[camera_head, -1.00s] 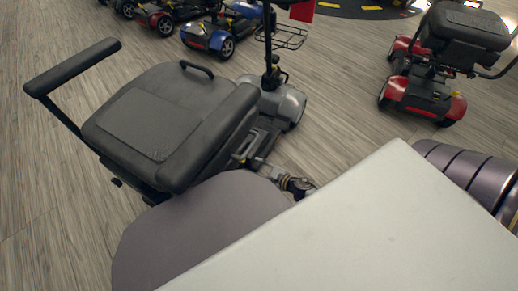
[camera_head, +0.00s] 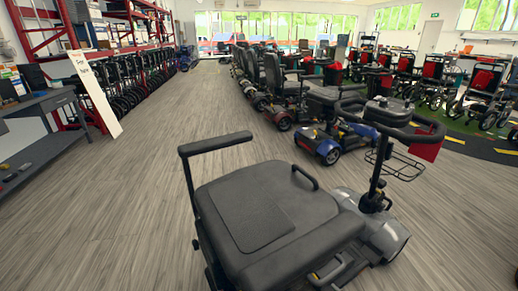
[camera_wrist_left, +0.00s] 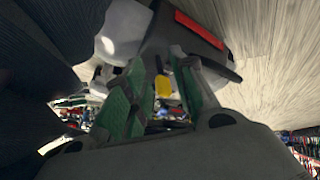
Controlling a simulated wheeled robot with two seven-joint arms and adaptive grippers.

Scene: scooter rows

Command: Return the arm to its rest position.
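My left gripper (camera_wrist_left: 160,92) shows in the left wrist view. Its green-padded fingers stand apart, with a gap between them and nothing clearly held. Behind the gap are a small yellow patch and a blurred strip of the room. A dark and pale body with a red stripe (camera_wrist_left: 200,30) fills the top of that view; I cannot tell what it is. Neither arm shows in the head view, and my right gripper is in no current view.
A grey mobility scooter (camera_head: 262,215) with a black seat stands close in front. A blue scooter (camera_head: 325,145) and rows of others stand beyond, to the right. A workbench (camera_head: 40,135), a white leaning board (camera_head: 95,92) and red racks (camera_head: 120,25) line the left. Open floor (camera_head: 150,160) lies between.

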